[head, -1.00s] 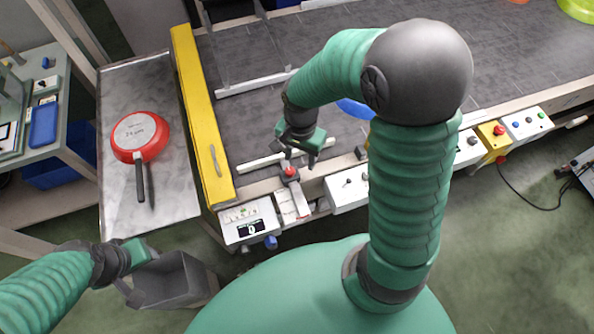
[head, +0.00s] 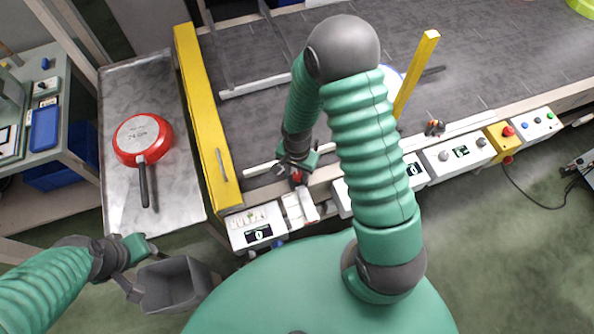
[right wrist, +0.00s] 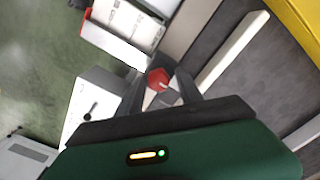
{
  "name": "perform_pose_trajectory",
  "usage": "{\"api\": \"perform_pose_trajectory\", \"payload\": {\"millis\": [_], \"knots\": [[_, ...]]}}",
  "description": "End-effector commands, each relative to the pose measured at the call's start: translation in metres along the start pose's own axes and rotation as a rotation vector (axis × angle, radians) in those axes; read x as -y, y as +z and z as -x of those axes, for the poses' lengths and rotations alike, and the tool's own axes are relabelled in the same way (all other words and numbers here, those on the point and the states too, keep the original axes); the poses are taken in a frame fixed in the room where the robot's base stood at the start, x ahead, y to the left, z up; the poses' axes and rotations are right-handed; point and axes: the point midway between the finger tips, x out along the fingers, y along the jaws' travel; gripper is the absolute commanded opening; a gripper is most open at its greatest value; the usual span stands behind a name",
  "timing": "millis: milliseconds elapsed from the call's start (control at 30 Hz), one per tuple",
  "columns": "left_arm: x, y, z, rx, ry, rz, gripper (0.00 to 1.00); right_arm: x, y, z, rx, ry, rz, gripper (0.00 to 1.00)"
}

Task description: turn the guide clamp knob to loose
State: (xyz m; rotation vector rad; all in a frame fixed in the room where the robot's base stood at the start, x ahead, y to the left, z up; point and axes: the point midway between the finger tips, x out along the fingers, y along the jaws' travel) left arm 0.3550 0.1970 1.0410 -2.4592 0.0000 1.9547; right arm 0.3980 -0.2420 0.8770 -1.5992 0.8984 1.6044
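The red guide clamp knob (head: 297,178) sits at the near edge of the conveyor, beside a white guide rail. In the right wrist view the knob (right wrist: 157,79) shows between my right gripper's two dark fingers (right wrist: 160,84). In the head view the right gripper (head: 297,170) is right at the knob and partly covers it. Its fingers stand apart with the knob between them; small gaps seem to show, and I cannot tell whether either finger touches. A white marked plate (head: 300,207) lies in front of the knob. My left gripper (head: 142,268) is open and empty by a grey bin.
A red pan (head: 127,150) lies upside down on the metal side table (head: 185,205). A yellow beam (head: 205,110) borders the conveyor (head: 250,125); a yellow post (head: 415,75) stands farther right. White control boxes (head: 255,228) line the near edge. The grey bin (head: 165,298) is at lower left.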

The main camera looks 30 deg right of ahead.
Motion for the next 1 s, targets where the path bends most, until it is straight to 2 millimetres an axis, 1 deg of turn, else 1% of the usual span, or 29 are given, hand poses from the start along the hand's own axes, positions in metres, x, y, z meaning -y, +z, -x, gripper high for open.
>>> {"api": "perform_pose_trajectory", "payload": {"millis": [33,300,667,867,1000], "knots": [[0.0,0.0,0.0,0.0,0.0,0.0,0.36,-0.0002,0.0,0.0002,0.0,0.0,0.0,0.35],[0.0,0.0,0.0001,0.0,0.0,0.0,0.36,0.0002,-0.0003,0.0002,0.0,0.0,0.0,0.0],[0.0,-0.0002,0.0011,0.0,0.0,0.0,0.36,0.0006,-0.0006,0.0005,0.0,0.0,0.025,0.0],[0.0,-0.0009,0.0039,0.0,0.0,0.0,0.36,0.001,-0.0009,0.0011,-0.001,-0.001,0.114,0.0],[0.0,-0.0016,0.0069,0.0,0.0,0.0,0.36,0.0012,-0.001,0.0013,-0.001,-0.001,0.216,0.0]]}}
